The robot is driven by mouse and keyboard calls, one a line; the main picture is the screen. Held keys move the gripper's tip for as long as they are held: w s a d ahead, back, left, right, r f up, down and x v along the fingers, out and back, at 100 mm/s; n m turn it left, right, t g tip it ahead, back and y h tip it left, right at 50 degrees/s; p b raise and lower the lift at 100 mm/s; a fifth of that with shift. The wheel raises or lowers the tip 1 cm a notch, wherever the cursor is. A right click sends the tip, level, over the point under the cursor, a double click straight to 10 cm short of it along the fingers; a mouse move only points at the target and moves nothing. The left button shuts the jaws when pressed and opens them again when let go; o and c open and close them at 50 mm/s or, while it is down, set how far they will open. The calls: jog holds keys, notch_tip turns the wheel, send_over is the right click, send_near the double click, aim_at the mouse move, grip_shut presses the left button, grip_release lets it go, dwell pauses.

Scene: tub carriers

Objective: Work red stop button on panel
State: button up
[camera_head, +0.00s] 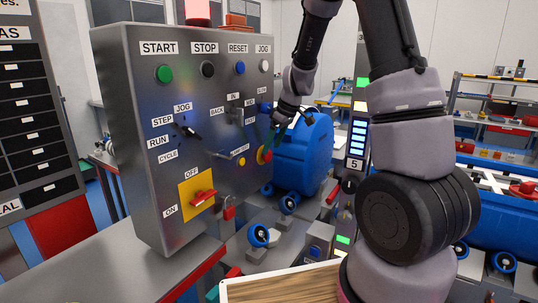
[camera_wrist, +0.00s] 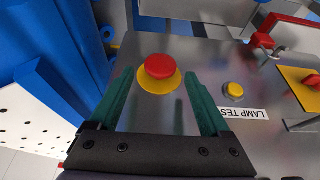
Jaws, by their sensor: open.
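The grey metal control panel (camera_head: 130,130) stands at the left in the head view. Its red stop button (camera_head: 264,155) sits on a yellow base low on the right side of the panel face. In the wrist view the red button (camera_wrist: 159,67) is a round mushroom head on a yellow disc, unobstructed. My gripper (camera_wrist: 168,85) is open, with green fingers on either side of the button in that view. No contact with the button can be seen. In the head view my gripper (camera_head: 272,137) is close to the panel face beside the button, partly hidden by my wrist.
A small yellow button (camera_wrist: 233,91) with a LAMP TEST label is beside the red one. A red padlock (camera_head: 229,208) and a red rotary switch (camera_head: 203,198) are lower left. A blue tub (camera_head: 303,155) stands close behind my gripper.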

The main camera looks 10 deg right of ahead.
jog(key=shift+x, duration=2.2)
